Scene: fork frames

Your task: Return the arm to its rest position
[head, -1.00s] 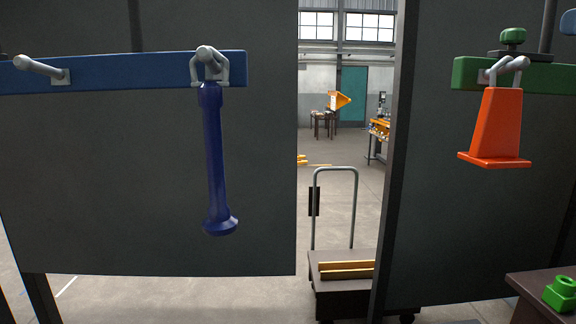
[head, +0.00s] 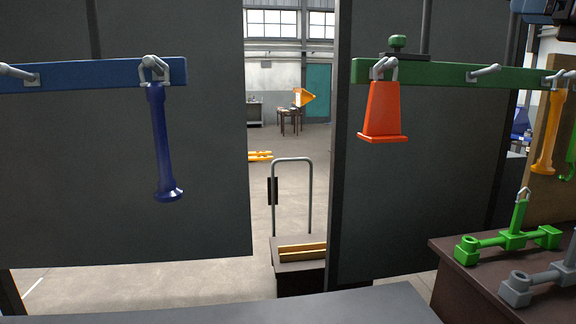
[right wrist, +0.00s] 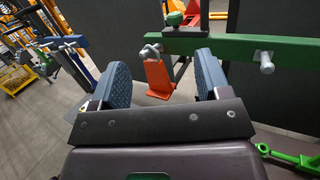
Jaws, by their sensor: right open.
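My right gripper (right wrist: 162,65) shows in the right wrist view. Its two blue padded fingers stand wide apart with nothing between them. Beyond the fingers, an orange cone-shaped piece (right wrist: 158,78) hangs from a hook on the green rail (right wrist: 220,45), apart from the gripper. In the head view the same cone (head: 382,112) hangs on the green rail (head: 440,75) right of the middle. A dark blue handle-like piece (head: 162,145) hangs from the blue rail (head: 90,77) at left. My left gripper is in neither current view.
A dark table (head: 455,280) at lower right bears a green jointed part (head: 510,238) and a grey one (head: 535,285). A trolley (head: 300,262) stands in the gap between dark panels. Floor shows beyond it.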

